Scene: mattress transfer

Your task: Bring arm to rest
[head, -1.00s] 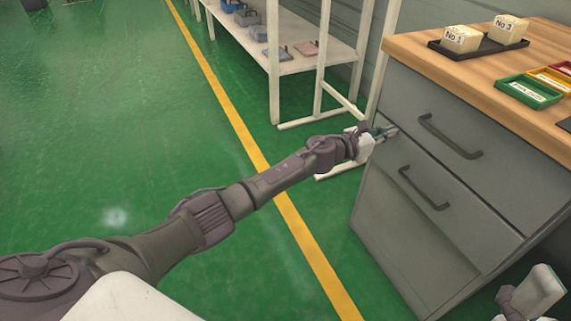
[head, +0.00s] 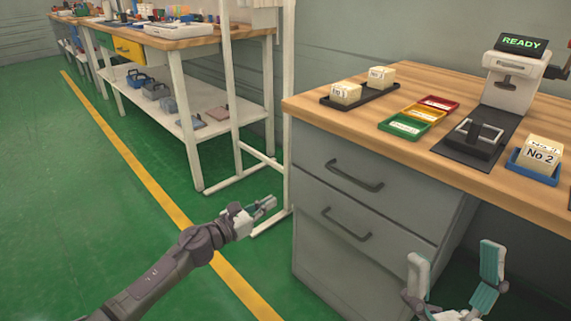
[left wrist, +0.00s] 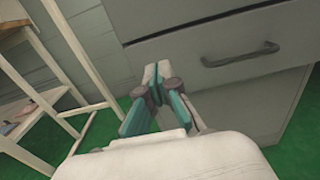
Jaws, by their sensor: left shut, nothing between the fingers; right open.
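My left arm comes in from the left in the head view, low over the green floor. My left gripper (head: 267,204) is shut and empty, just left of the grey drawer cabinet (head: 312,248). In the left wrist view its fingers (left wrist: 152,84) are together in front of the cabinet's drawer side. My right gripper (head: 455,275) is at the bottom right of the head view, with its two fingers wide apart and nothing between them.
Both drawers (head: 352,175) look shut. The wooden top (head: 460,85) carries a black tray (head: 333,103) with two mattress-like blocks, coloured trays, a READY device (head: 515,85) and a No 2 block (head: 540,153). A white-legged bench (head: 192,150) stands behind left. Green floor at left is free.

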